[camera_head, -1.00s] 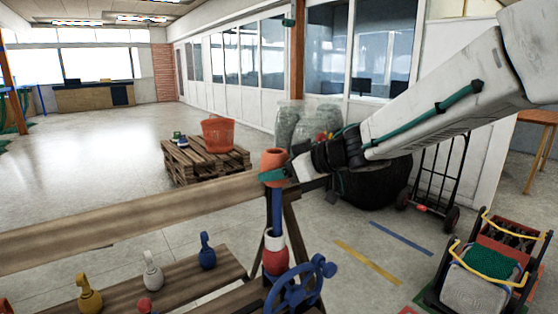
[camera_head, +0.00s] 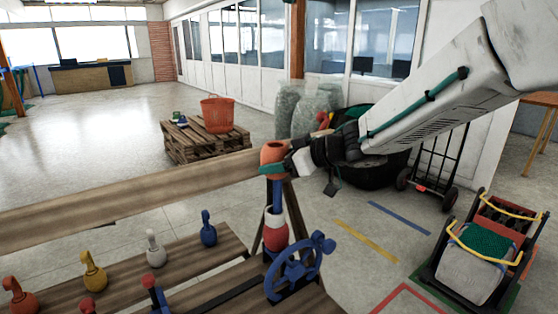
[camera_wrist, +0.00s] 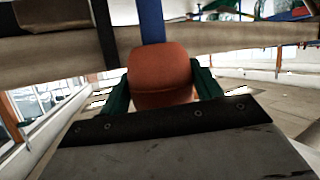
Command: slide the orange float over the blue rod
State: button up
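The orange float (camera_head: 273,153) is upright, with a dark hole in its top. My gripper (camera_head: 276,167) is shut on it, its green fingers on either side. The blue rod (camera_head: 276,192) stands directly below, running up to the float's underside; its upper end is hidden there. A red and white float (camera_head: 275,230) sits lower on the rod, with bare rod between the two. In the wrist view, the orange float (camera_wrist: 160,72) is between the green fingers (camera_wrist: 163,88), and the blue rod (camera_wrist: 151,22) meets it.
A wooden beam (camera_head: 120,189) passes just left of the orange float. A blue handwheel (camera_head: 297,268) is in front of the rod. Blue, white and yellow weights stand on the plank (camera_head: 185,260) at lower left. A cart (camera_head: 470,275) stands at right.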

jog(key=o, duration=0.5)
jog(key=shift+v, duration=3.9)
